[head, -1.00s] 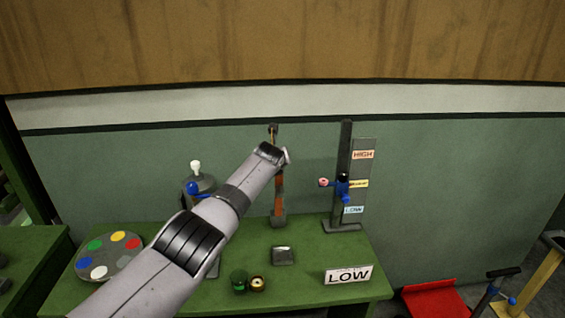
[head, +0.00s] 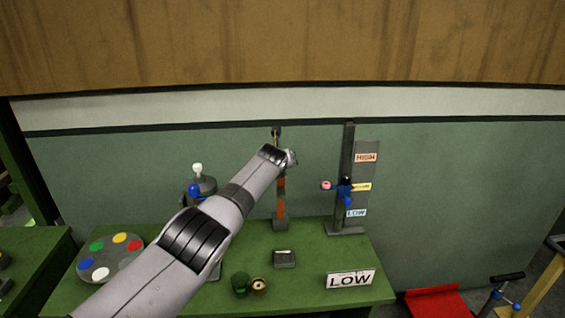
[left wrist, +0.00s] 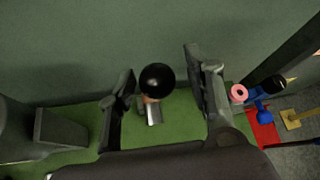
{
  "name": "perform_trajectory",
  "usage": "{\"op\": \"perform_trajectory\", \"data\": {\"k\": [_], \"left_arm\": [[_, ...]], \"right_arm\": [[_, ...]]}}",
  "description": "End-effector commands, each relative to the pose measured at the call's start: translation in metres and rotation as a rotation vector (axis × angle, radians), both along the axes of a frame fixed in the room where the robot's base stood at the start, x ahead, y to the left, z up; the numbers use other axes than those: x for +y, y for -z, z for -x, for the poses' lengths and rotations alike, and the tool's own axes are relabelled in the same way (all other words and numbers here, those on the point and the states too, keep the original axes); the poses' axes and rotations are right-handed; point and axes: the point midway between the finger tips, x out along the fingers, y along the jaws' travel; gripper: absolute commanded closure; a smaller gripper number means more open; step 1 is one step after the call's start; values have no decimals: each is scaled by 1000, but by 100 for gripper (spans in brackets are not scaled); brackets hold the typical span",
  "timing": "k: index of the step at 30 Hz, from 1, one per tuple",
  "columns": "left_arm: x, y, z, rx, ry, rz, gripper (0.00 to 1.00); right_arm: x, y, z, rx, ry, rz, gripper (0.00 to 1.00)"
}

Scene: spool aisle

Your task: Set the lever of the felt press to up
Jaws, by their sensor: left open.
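An upright orange post (head: 281,190) stands on a grey base at the back of the green table, and I take it as the felt press. A thin lever with a dark knob (head: 276,131) rises at its top. My left arm hides the part between them. My left gripper (head: 287,157) is in front of the post, just below the knob in the picture, its fingertips hard to make out. In the left wrist view a black ball knob (left wrist: 157,80) shows between the spread fingers of my left gripper (left wrist: 160,62), contact unclear. My right gripper is out of view.
A slider stand (head: 346,180) marked HIGH and LOW is right of the post. A LOW sign (head: 350,280), a small grey box (head: 284,259) and two small pots are in front. A paint palette (head: 110,258) and grey device with a white knob (head: 197,169) are left.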

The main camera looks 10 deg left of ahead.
Motion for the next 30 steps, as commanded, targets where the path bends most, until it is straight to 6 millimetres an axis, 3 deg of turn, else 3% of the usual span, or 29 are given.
{"op": "perform_trajectory", "data": {"k": [17,30], "left_arm": [[2,-8,4,-8,-2,1,53],[-1,-23,35,-5,0,0,53]], "right_arm": [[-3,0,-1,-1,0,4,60],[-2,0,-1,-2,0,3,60]]}}
